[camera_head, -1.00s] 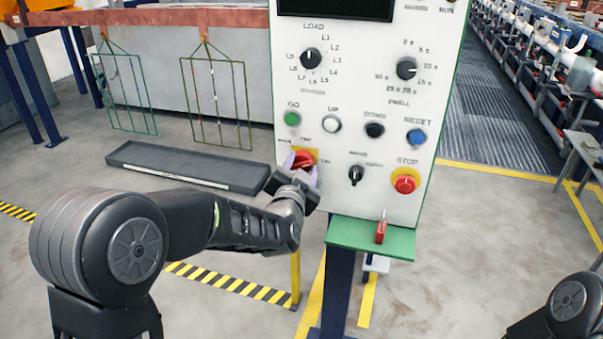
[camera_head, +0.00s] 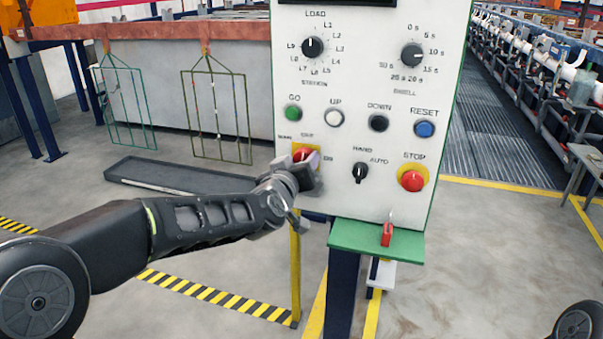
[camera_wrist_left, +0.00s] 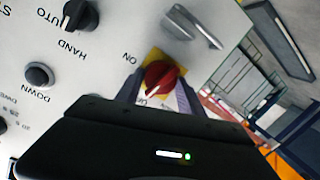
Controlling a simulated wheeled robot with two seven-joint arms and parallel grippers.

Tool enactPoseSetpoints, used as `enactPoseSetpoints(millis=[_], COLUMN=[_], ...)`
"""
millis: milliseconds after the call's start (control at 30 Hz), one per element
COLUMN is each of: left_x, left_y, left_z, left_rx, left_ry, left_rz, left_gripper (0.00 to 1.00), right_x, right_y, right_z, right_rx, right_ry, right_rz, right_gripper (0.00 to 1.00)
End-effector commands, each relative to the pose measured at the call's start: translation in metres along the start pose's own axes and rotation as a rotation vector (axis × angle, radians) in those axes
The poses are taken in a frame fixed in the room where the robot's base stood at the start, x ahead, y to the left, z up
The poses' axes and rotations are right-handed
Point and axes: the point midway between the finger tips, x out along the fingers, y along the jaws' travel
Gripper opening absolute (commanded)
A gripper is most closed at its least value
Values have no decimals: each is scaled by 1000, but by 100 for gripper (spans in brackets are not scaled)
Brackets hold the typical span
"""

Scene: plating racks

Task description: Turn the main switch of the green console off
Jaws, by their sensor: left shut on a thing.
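The console (camera_head: 340,200) has a white front panel with green edges and a green shelf at its foot. Its main switch (camera_head: 303,154) is a red knob on a yellow plate at the panel's lower left, with an ON mark to its right. My left gripper (camera_head: 312,163) is at the knob and partly covers it. In the left wrist view the red knob (camera_wrist_left: 159,77) with a pale pointer line sits between the fingers of my left gripper (camera_wrist_left: 160,92), which are shut on it. My right gripper is not in view.
Several buttons and knobs surround the switch, including the green GO button (camera_head: 293,113), the black HAND/AUTO selector (camera_head: 361,173) and the red STOP button (camera_head: 412,181). A red-handled item (camera_head: 387,234) stands on the green shelf (camera_head: 350,238). A dark tray (camera_head: 175,178) lies behind my left arm.

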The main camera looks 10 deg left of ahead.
Motion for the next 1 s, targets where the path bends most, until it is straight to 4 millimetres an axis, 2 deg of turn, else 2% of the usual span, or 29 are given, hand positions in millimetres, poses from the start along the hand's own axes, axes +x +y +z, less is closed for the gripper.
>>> enactPoseSetpoints(millis=[33,300,867,900,1000], left_x=[1,0,0,0,0], left_y=[-3,-3,-1,-1,-1], left_z=[4,2,1,1,1], left_rx=[-33,-168,-208,-208,-208], left_ry=[-3,-15,-21,-20,-20], left_rz=[2,18,23,23,23], left_gripper=[5,5,5,48,56], right_x=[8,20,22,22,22], right_y=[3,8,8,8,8], right_z=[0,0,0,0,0], right_rx=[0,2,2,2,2], right_ry=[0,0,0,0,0], right_rz=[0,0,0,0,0], right_gripper=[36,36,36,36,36])
